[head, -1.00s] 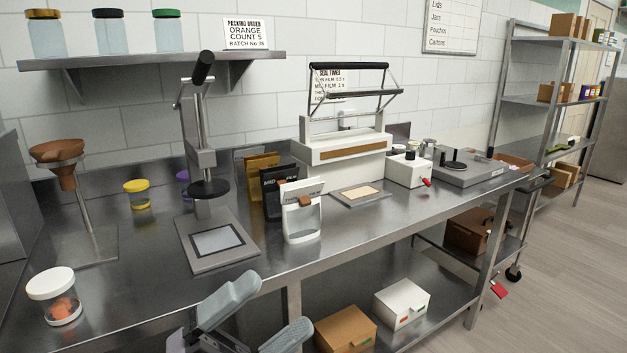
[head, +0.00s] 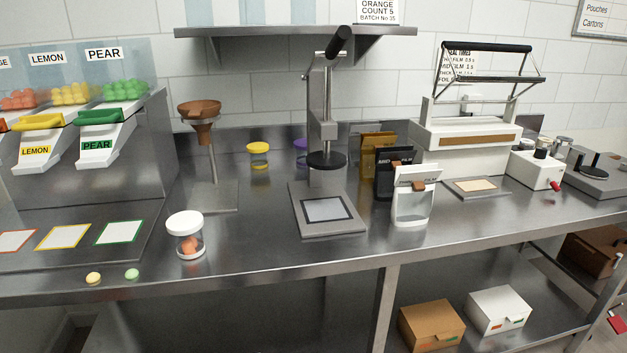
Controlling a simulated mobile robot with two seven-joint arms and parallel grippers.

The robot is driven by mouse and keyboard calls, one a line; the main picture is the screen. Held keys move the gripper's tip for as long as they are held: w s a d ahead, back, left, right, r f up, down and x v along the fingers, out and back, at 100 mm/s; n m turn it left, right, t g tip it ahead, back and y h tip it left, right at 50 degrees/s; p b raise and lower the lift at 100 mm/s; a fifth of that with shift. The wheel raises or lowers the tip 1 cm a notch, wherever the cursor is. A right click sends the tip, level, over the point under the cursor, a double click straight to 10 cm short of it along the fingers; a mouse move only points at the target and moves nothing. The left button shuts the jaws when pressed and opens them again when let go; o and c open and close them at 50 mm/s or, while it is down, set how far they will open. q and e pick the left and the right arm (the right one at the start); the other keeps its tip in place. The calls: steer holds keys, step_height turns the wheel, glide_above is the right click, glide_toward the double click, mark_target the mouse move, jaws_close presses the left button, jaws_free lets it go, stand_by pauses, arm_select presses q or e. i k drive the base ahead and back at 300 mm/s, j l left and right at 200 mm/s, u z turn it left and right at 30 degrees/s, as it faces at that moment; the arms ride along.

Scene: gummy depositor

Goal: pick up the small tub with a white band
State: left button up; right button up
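A small clear tub (head: 189,245) with a broad white band or lid at its top stands upright near the front of the steel bench, left of centre. Orange pieces lie inside it. Farther back, a small clear tub with a yellow top (head: 258,157) stands by the wall. One with a purple top (head: 301,151) is partly hidden behind the press. Neither of my grippers is in view, and nothing touches the white-topped tub.
A brown funnel on a stand (head: 201,125) is behind the tub, and a lever press (head: 325,150) is to its right. Gummy dispensers (head: 100,150) fill the left. Two loose gummies (head: 93,278) lie near the bench's front edge. A white pouch holder (head: 412,208) stands farther right.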

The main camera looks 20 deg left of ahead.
mark_target(191, 246)
steer(key=u, duration=1.45)
